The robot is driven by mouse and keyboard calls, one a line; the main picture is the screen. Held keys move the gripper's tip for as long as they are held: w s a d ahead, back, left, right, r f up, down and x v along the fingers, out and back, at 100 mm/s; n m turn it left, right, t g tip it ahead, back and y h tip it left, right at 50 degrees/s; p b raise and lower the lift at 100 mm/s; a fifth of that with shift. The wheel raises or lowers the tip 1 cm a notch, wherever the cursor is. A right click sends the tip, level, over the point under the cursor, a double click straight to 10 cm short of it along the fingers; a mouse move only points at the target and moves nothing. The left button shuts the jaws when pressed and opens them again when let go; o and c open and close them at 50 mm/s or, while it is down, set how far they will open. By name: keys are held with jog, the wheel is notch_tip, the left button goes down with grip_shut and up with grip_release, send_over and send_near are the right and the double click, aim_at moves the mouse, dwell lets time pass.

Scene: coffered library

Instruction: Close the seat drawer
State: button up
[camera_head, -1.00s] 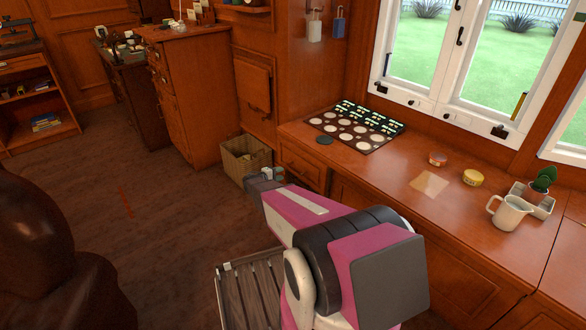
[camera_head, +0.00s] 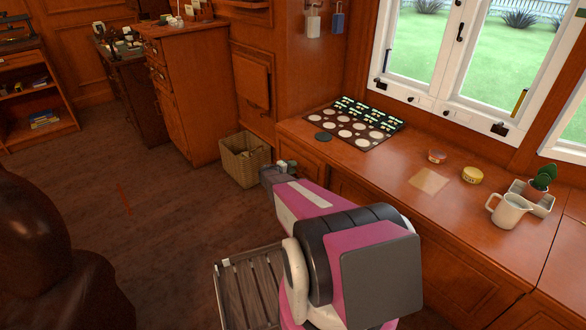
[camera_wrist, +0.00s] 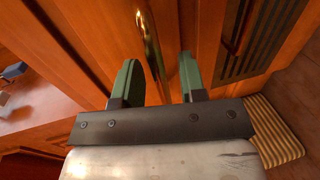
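The seat drawer (camera_head: 303,160) is a brown wooden front at the left end of the window bench, just under the bench top. My arm partly covers it in the head view, and I cannot tell how far it stands out. In the wrist view a long brass handle (camera_wrist: 148,38) runs up the wooden front. My gripper (camera_head: 285,165) is close to this front. Its two green fingers (camera_wrist: 160,75) are apart in the wrist view, with the lower end of the handle appearing between them. Whether they touch the wood is unclear.
A wicker basket (camera_head: 245,166) stands on the floor just left of the bench end. A slatted wooden piece (camera_head: 246,290) lies low beside my arm. The bench top holds a dark panel (camera_head: 350,128), small tins and a white jug (camera_head: 509,211).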

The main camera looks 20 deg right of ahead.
jog(key=shift+w+d, duration=0.1)
jog(key=shift+d, duration=0.25)
grip_shut()
jog(key=shift+r+x, duration=0.2)
jog(key=shift+x, duration=0.9)
jog(key=shift+r+x, duration=0.15)
jog(key=shift+x, duration=0.95)
grip_release()
jog(key=shift+d, duration=0.2)
jog(key=v, duration=1.1)
jog(key=shift+w, duration=0.1)
